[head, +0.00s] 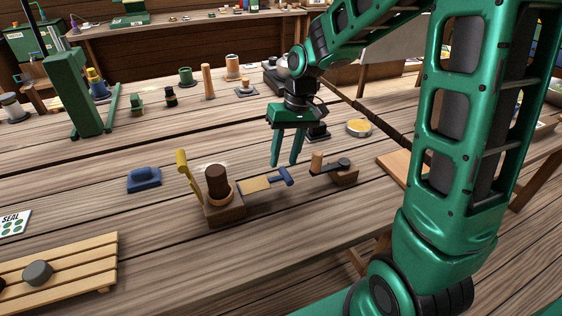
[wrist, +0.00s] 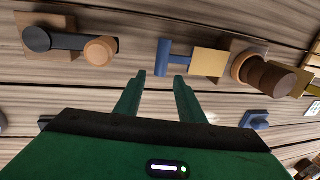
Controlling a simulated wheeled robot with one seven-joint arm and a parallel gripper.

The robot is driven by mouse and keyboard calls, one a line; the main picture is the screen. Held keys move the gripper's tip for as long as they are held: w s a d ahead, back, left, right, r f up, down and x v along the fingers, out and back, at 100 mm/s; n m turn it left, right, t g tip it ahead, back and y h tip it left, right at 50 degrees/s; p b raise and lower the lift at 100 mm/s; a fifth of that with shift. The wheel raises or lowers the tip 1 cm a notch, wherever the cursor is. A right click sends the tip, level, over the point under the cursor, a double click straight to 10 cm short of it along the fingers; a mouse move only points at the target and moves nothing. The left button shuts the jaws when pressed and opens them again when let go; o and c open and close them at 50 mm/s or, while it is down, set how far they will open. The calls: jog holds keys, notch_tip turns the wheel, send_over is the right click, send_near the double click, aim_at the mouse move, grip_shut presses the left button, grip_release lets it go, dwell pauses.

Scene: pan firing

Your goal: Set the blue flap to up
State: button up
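The blue flap's T-shaped handle (head: 285,177) sticks out to the right of a tan plate (head: 255,184), beside a wooden block (head: 225,214) that holds a dark brown cylinder (head: 217,180). Handle and plate lie about level, low over the table. In the wrist view the blue handle (wrist: 175,57) and tan plate (wrist: 207,61) lie beyond my fingertips. My gripper (head: 284,163) is open and empty, pointing down above and behind the handle. It appears apart from the handle; the exact gap is hard to tell.
A yellow lever (head: 188,178) stands tilted left of the block. A small wooden block with a black lever and wooden knob (head: 317,161) is close on the right. A blue block-like tool (head: 144,180) lies to the left.

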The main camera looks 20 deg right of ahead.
jog(key=shift+a+f, duration=0.2)
jog(key=shift+f, duration=0.8)
grip_shut()
jog(key=shift+a, duration=0.1)
